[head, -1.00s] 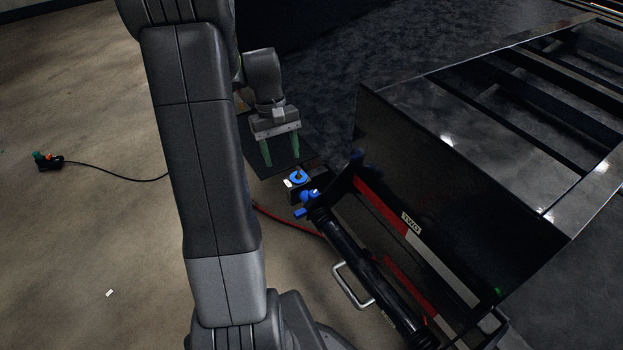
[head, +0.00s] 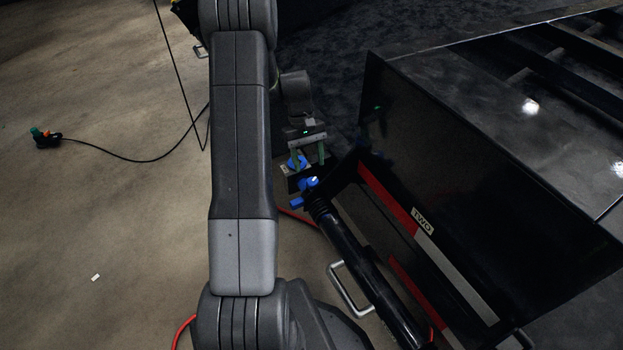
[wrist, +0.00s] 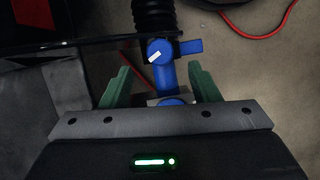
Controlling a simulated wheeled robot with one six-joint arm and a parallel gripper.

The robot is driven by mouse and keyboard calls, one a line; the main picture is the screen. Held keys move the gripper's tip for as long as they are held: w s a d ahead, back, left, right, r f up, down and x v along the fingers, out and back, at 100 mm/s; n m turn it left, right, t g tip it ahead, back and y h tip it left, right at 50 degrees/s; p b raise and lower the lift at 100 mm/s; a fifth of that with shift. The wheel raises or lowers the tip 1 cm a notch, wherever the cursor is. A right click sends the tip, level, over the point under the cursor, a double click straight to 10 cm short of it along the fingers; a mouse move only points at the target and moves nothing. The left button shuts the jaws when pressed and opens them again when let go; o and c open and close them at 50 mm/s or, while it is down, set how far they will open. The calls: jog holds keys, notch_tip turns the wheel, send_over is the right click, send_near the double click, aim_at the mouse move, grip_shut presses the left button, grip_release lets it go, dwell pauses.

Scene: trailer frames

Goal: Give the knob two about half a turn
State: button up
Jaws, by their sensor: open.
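A label reading TWO (head: 423,221) is on the near side of the black trailer frame (head: 470,190). At its left corner is a blue knob (head: 312,182) with a white mark and a blue side piece; it also shows in the wrist view (wrist: 157,50), just past my fingertips. A second blue round part (head: 296,163) sits behind it on a dark block; in the wrist view (wrist: 172,102) it lies low between the fingers, partly hidden by my gripper. My gripper (head: 306,163) is open, its green fingers on either side of this area. Contact cannot be told.
A black ribbed tube (head: 350,245) runs from the blue knob along the frame. A metal handle (head: 349,288) stands beside it. A red cable (head: 298,216) lies on the floor. A black cable (head: 110,157) leads to a small plug (head: 45,138) at left.

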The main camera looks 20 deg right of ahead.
aim_at(312, 180)
jog(key=b+x, duration=0.1)
jog(key=x, duration=0.4)
jog(key=shift+f, duration=0.2)
jog(key=c, duration=1)
jog(key=shift+s+r+m+p, duration=0.1)
jog(key=shift+m+p, duration=0.25)
jog(key=shift+m, duration=0.05)
jog(key=shift+m+y, duration=0.3)
jog(key=shift+m, duration=0.1)
jog(key=o, duration=1)
